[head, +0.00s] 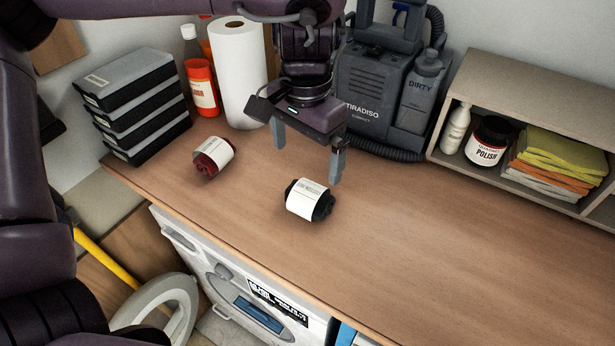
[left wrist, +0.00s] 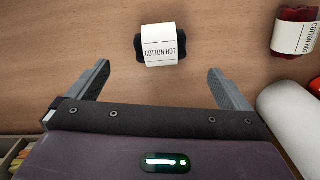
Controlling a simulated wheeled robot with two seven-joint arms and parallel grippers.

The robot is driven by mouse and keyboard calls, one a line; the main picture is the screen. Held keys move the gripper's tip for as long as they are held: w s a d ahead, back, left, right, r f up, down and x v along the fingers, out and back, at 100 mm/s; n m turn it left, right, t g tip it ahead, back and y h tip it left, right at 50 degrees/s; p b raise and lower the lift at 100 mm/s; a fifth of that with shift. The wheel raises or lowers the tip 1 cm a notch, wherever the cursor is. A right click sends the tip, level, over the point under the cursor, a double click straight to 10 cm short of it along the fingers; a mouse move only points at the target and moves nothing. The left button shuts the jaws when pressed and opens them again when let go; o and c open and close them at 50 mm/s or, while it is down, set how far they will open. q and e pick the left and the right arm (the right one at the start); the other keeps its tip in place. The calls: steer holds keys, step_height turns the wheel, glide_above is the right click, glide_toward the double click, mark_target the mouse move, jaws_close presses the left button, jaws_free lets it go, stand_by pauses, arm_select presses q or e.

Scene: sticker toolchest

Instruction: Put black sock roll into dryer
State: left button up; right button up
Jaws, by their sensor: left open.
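The black sock roll (head: 322,205) lies on the wooden counter with a white paper band around it. In the left wrist view the black sock roll (left wrist: 159,46) shows beyond and between the fingertips, its band reading "COTTON HOT". My left gripper (head: 309,165) is open and empty, above the counter just behind the roll, not touching it. The gripper (left wrist: 158,82) also shows in the left wrist view with fingers apart. The dryer is probably the white front-loading machine (head: 225,285) under the counter; its round door (head: 160,305) stands swung open at lower left. My right gripper is not in view.
A dark red sock roll (head: 213,157) with a white band lies to the left. Stacked cases (head: 135,100), a paper towel roll (head: 238,70), a red bottle (head: 200,80), a grey cleaning machine (head: 380,90) and a shelf (head: 520,85) line the back. The counter's right side is clear.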

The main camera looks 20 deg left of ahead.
mark_target(308, 190)
arm_select(q)
steer(key=m, duration=0.4)
steer(key=shift+f+m, duration=0.3)
steer(key=shift+f, duration=0.05)
steer(key=m, duration=0.4)
steer(key=shift+w+f+m, duration=0.15)
steer(key=shift+f+m, duration=0.15)
steer(key=shift+m, duration=0.1)
steer(key=m, duration=0.7)
steer(key=shift+f, duration=0.4)
steer(key=m, duration=0.4)
steer(key=shift+w+f+m, duration=0.1)
steer(key=shift+f+m, duration=0.2)
steer(key=shift+m, duration=0.1)
steer(key=m, duration=0.4)
steer(key=shift+d+f, duration=0.1)
steer(key=shift+f, duration=0.2)
steer(key=m, duration=0.4)
steer(key=shift+w+f+m, duration=0.1)
steer(key=shift+f+m, duration=0.2)
steer(key=shift+m, duration=0.1)
steer(key=m, duration=0.3)
steer(key=shift+f, duration=0.2)
steer(key=shift+f+m, duration=0.4)
steer(key=shift+f, duration=0.95)
step_height(308, 190, down, 4)
steer(key=shift+f+p, duration=0.1)
steer(key=shift+p, duration=0.85)
steer(key=shift+f, duration=0.45)
steer(key=c, duration=1.1)
